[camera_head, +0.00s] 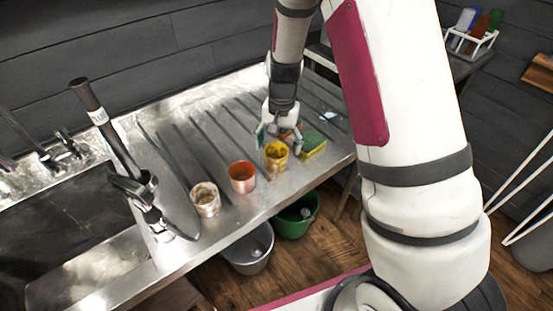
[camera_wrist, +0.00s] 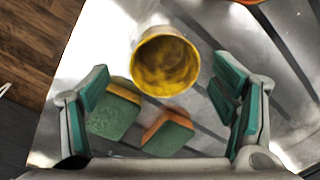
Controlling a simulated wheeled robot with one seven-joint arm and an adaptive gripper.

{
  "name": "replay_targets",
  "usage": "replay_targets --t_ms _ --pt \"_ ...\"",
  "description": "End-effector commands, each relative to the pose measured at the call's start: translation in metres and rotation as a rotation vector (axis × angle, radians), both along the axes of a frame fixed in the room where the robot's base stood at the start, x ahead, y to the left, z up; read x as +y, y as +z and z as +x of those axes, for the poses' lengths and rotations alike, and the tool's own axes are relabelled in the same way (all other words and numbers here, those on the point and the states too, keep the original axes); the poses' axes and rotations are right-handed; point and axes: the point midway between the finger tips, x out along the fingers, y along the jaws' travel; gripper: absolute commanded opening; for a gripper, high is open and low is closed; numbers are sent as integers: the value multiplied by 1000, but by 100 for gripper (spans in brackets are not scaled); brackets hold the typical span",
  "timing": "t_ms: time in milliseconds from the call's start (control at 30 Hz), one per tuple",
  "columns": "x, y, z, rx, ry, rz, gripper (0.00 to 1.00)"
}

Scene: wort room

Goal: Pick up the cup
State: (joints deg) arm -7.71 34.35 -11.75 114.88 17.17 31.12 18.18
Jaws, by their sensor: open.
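A yellow cup (camera_head: 276,156) stands upright on the metal drainboard near its front edge. Two more cups stand to its left in the head view: an orange-red one (camera_head: 242,178) and a whitish, stained one (camera_head: 205,200). My gripper (camera_head: 279,131) is open just above and behind the yellow cup. In the wrist view the yellow cup (camera_wrist: 165,62) lies beyond the fingertips, between the lines of the two green-padded fingers, and looks empty. My gripper (camera_wrist: 165,90) holds nothing. A sliver of the orange-red cup (camera_wrist: 249,2) shows at the top edge.
A green-and-yellow sponge (camera_head: 312,143) lies right of the yellow cup. The wrist view shows two sponges, one green-yellow (camera_wrist: 115,110) and one green-orange (camera_wrist: 168,133), close to the cup. A sink (camera_head: 70,225) with taps is at left. Green (camera_head: 296,216) and grey (camera_head: 250,250) buckets stand below.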

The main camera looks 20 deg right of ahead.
Motion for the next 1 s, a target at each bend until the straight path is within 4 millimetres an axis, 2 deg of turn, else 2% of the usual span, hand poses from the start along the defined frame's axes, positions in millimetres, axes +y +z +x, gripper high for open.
replay_targets --t_ms 167,433,767,1000 --pt "1 -13 1 3 2 -1 79" --pt "4 -47 5 2 0 0 79" --pt "5 -53 6 -1 1 0 79" --pt "5 -53 6 -1 1 0 27"
